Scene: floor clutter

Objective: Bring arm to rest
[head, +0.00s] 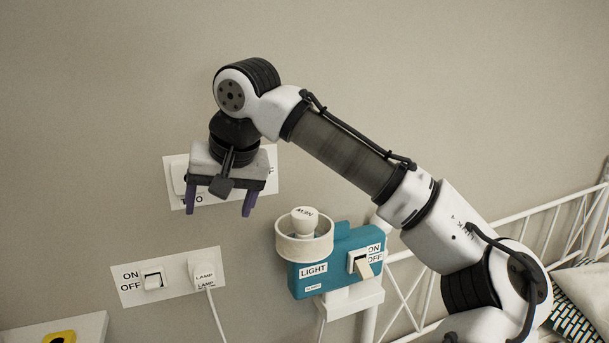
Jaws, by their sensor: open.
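My gripper (220,202) hangs at the end of my raised arm, pointing down in front of the wall. Its two purple fingers are spread apart with nothing between them. It overlaps a white wall plate (263,158) and hides most of it. My arm bends up from the lower right and reaches over to the left. The gripper is above and left of the teal light box (333,243); no contact shows.
The teal box carries a white ring with a bulb (303,222) and a switch (364,266). A lower wall plate (171,278) has a switch and a lamp plug with a cord. A white bed frame (405,285) stands at right. The upper wall is clear.

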